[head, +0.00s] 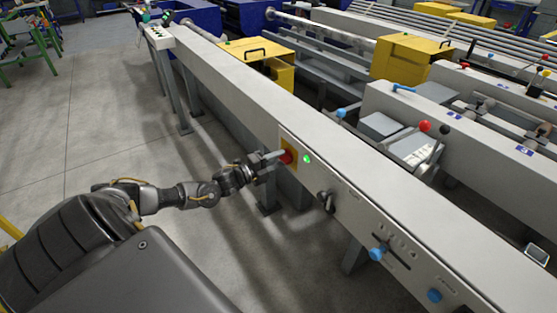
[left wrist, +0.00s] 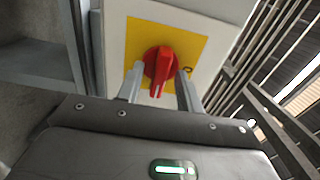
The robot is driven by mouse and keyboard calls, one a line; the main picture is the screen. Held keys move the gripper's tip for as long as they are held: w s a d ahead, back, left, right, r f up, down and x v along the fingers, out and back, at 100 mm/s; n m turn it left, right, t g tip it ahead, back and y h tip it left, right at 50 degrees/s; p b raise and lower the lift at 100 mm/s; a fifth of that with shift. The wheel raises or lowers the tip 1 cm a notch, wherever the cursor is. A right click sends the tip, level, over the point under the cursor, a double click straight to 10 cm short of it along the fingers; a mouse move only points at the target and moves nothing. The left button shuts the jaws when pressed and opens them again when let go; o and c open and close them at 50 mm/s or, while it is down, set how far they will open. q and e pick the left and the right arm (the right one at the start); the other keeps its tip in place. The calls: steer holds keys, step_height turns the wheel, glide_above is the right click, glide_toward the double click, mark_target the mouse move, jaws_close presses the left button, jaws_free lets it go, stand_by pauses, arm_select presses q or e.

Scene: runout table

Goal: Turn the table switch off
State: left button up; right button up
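The table switch is a red rotary knob (head: 287,157) on a yellow plate on the side of the long grey table beam. In the left wrist view the red knob (left wrist: 160,66) sits on its yellow plate (left wrist: 139,36), its grip bar with a white line pointing down the picture. An "O" mark shows on the plate right of the knob. My left gripper (head: 272,157) is at the switch. In the wrist view its fingers (left wrist: 159,78) are apart, one on each side of the knob, with the grip bar between them. Contact cannot be told. My right gripper is not in view.
A green lamp (head: 308,158) glows right of the switch. A black knob (head: 326,201) and blue knobs (head: 378,253) sit further along the beam (head: 232,80). Yellow boxes (head: 408,57) stand behind it. The floor (head: 95,140) at left is clear.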

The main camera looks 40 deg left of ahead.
arm_select(q)
steer(key=shift+w+d, duration=0.15)
steer(key=shift+w, duration=0.3)
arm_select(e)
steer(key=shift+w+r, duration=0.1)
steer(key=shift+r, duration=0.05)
arm_select(q)
steer(key=shift+c, duration=0.2)
jaws_close()
